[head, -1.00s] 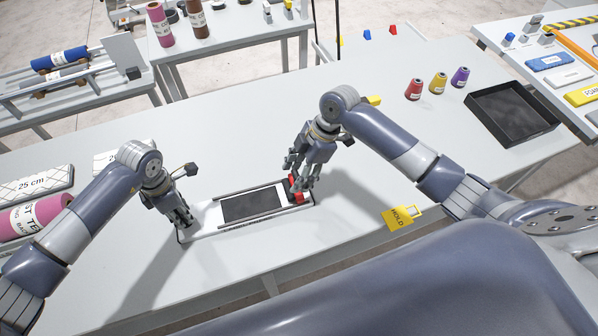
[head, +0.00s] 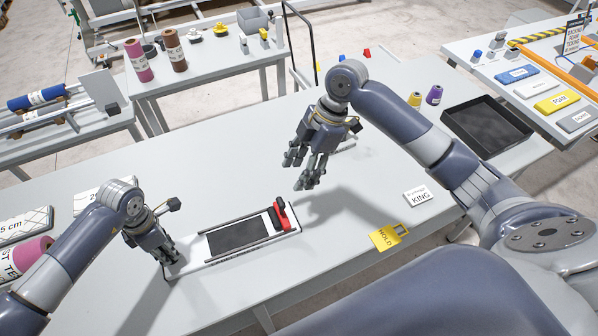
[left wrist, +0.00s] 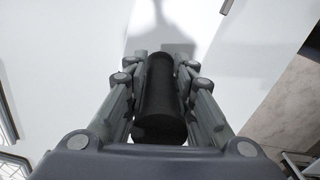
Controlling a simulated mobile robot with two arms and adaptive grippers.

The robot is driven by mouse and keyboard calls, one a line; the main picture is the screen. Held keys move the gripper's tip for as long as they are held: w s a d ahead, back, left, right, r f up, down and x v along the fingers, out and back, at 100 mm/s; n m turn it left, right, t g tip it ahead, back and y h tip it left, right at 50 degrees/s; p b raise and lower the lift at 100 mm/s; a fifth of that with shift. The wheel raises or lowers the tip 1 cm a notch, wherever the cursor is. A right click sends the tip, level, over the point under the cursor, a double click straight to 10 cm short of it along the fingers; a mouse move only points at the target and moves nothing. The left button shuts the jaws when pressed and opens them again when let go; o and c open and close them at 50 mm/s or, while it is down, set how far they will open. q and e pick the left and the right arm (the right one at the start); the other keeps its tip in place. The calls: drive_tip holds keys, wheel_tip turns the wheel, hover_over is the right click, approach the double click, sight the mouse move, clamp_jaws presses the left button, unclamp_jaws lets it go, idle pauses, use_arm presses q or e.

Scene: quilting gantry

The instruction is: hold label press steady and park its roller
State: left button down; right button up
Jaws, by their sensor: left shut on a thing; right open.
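The label press (head: 237,236) lies on the long table, a pale frame with a dark bed between two rails. Its red roller carriage (head: 284,218) stands at the right end of the rails. My left gripper (head: 172,261) is at the press's left end. In the left wrist view it is shut on a black cylindrical handle (left wrist: 160,100), which lies between the fingers. My right gripper (head: 304,173) is open and empty. It hangs above and beyond the red carriage, apart from it.
A yellow HOLD tag (head: 387,238) and a white KING card (head: 418,196) lie right of the press. A black tray (head: 487,125) and thread cones (head: 434,95) stand farther right. The table between press and tray is mostly clear.

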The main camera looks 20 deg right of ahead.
use_arm(q)
drive_tip(key=shift+s+a+f, duration=0.1)
drive_tip(key=shift+s+f, duration=0.15)
drive_tip(key=shift+f, duration=0.05)
drive_tip(key=c, duration=1.5)
unclamp_jaws()
drive_tip(key=shift+o, duration=1.1)
drive_tip(key=shift+w, duration=0.3)
drive_tip(key=shift+r, duration=0.1)
